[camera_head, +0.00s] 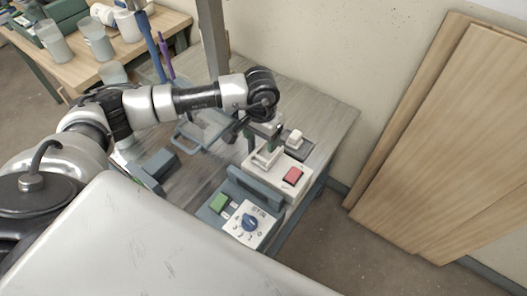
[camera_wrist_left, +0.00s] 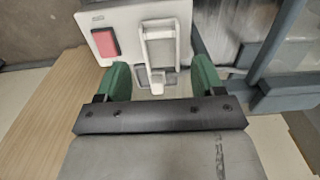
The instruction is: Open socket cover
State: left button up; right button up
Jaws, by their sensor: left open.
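The socket cover (camera_head: 266,158) is a pale frame-like flap on a white panel (camera_head: 279,187) beside a red switch (camera_head: 292,176). In the left wrist view, the cover (camera_wrist_left: 160,42) has a small white tab (camera_wrist_left: 157,78) at its lower end. My left gripper (camera_head: 263,136) is over the far end of the panel, fingers pointing down. In the left wrist view, its green fingers (camera_wrist_left: 162,76) are open, one on each side of the tab, with gaps showing. I cannot tell whether the cover is lifted. My right gripper is not in view.
A panel with a blue dial (camera_head: 249,222) and a green button (camera_head: 218,203) stands nearer. A dark box with a white block (camera_head: 295,137) sits just behind the socket panel. A grey post (camera_head: 213,40) rises behind my arm. Wooden boards (camera_head: 455,140) lean right.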

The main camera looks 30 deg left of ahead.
aim_at(261, 158)
pick_arm(q)
notch_tip(261, 158, down, 4)
jog(key=shift+s+r, duration=0.1)
jog(key=shift+r, duration=0.15)
notch_tip(261, 158, down, 4)
jog(key=shift+p, duration=0.5)
jog(key=shift+f, duration=0.6)
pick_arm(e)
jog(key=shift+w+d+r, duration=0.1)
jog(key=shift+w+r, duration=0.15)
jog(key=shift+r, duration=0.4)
pick_arm(q)
jog(key=c, duration=0.6)
grip_shut()
jog(key=shift+a, duration=0.1)
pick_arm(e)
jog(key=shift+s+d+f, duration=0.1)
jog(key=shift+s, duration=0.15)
